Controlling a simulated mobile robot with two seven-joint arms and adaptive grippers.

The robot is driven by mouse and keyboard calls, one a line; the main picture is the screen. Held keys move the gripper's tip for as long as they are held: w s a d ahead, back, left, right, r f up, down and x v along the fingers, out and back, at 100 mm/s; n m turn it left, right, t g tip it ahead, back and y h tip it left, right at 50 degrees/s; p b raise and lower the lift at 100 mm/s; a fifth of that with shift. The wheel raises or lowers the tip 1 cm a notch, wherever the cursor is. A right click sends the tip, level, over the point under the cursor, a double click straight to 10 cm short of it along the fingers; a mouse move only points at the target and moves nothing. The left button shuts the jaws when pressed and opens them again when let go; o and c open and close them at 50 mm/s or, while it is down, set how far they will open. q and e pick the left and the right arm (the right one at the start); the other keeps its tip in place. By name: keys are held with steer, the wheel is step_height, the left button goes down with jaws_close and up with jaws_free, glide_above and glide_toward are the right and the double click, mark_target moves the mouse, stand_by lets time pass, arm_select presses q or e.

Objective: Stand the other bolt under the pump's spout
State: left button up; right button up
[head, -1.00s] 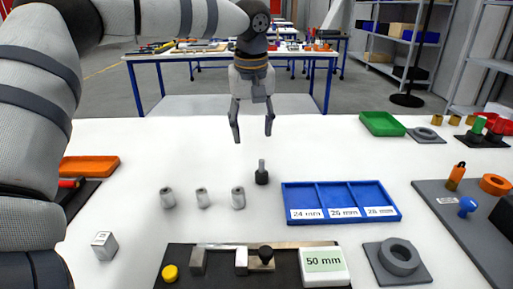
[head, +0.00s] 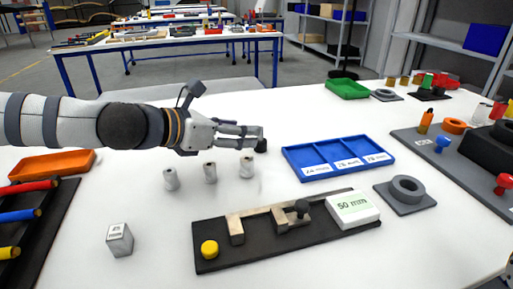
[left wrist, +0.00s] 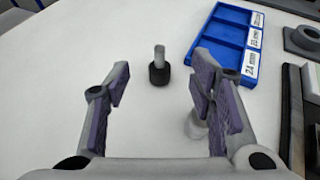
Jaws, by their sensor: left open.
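My left gripper (head: 256,138) is open and lies low and level, pointing right. In the left wrist view the bolt is ahead, between the lines of the two open fingers (left wrist: 160,84), with nothing held. I cannot pick out a pump or spout with certainty.
Grey cylinders (head: 210,173) stand just in front of the left gripper; one (left wrist: 196,125) is close by the right finger. A blue three-part tray (head: 291,160) lies to the right. A black gauge board (head: 270,248) is nearer, and a grey ring block (head: 405,191) stands right.

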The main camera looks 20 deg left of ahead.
mark_target(260, 140)
arm_select(q)
steer(key=x, duration=0.3)
steer(key=shift+s+f, duration=0.1)
steer(key=shift+f, duration=0.05)
steer(key=b+x, duration=0.1)
steer(key=x, duration=0.3)
steer(key=shift+f+b, duration=0.3)
steer(key=shift+w+d, duration=0.15)
steer(key=shift+w, duration=0.15)
steer(key=shift+s+r, duration=0.1)
steer(key=shift+r, duration=0.1)
arm_select(e)
steer(key=shift+s+f+g, duration=0.4)
steer(key=shift+s+f, duration=0.65)
steer(key=shift+f, duration=0.15)
arm_select(q)
jaws_close()
